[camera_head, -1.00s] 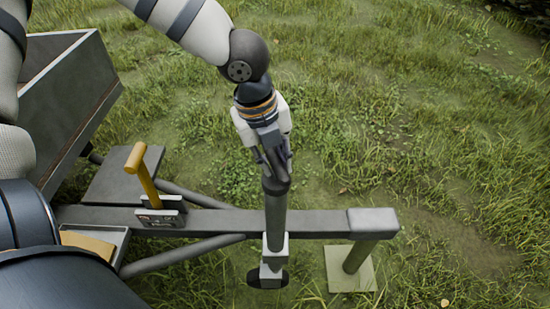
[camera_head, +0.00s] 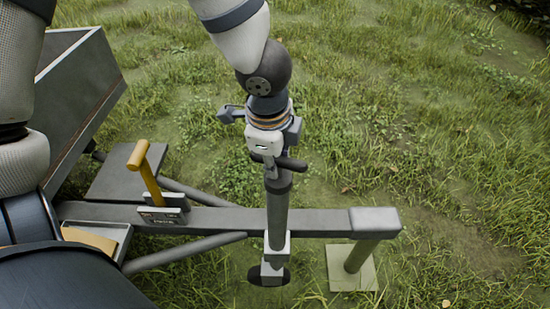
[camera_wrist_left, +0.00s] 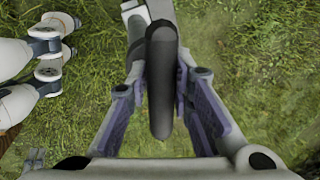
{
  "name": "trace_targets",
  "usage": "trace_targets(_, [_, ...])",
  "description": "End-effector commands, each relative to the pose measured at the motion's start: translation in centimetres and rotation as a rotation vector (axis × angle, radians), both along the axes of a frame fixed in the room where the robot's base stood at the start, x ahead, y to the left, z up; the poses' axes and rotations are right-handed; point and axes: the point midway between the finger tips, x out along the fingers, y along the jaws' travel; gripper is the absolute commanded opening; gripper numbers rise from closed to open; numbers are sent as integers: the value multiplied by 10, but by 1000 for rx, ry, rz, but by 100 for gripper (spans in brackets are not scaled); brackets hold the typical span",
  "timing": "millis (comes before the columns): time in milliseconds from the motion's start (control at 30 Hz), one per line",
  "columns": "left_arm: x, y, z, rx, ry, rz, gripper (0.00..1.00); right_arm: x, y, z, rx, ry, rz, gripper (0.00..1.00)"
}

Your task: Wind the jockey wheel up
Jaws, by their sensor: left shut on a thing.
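The jockey wheel (camera_head: 277,212) is an upright grey tube clamped to the drawbar, with a pale bracket and a dark round foot at the grass. Its dark crank handle (camera_head: 292,164) sticks out to the right at the top of the tube. My left gripper (camera_head: 272,160) is at the tube's top, shut on the crank handle. In the left wrist view, the handle (camera_wrist_left: 160,85) lies between the two fingers, its rounded end pointing toward the palm. My gripper hides part of the crank and the tube's top. My right gripper does not show.
A yellow lever (camera_head: 145,172) stands on the drawbar at left. A grey trailer box (camera_head: 90,112) is at upper left. Grass beyond is open.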

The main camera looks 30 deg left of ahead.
Motion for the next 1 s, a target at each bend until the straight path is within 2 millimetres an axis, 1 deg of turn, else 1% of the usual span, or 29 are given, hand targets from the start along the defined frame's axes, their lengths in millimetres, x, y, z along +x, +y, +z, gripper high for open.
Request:
trace_targets(200, [0,0,0,2,-2,147,0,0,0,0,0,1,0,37])
trace_targets(400, [0,0,0,2,-3,241,0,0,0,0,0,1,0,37])
trace_targets(633, [-1,0,1,1,-3,294,0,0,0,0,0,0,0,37])
trace_targets(1000, [-1,0,1,0,-4,306,0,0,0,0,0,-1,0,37])
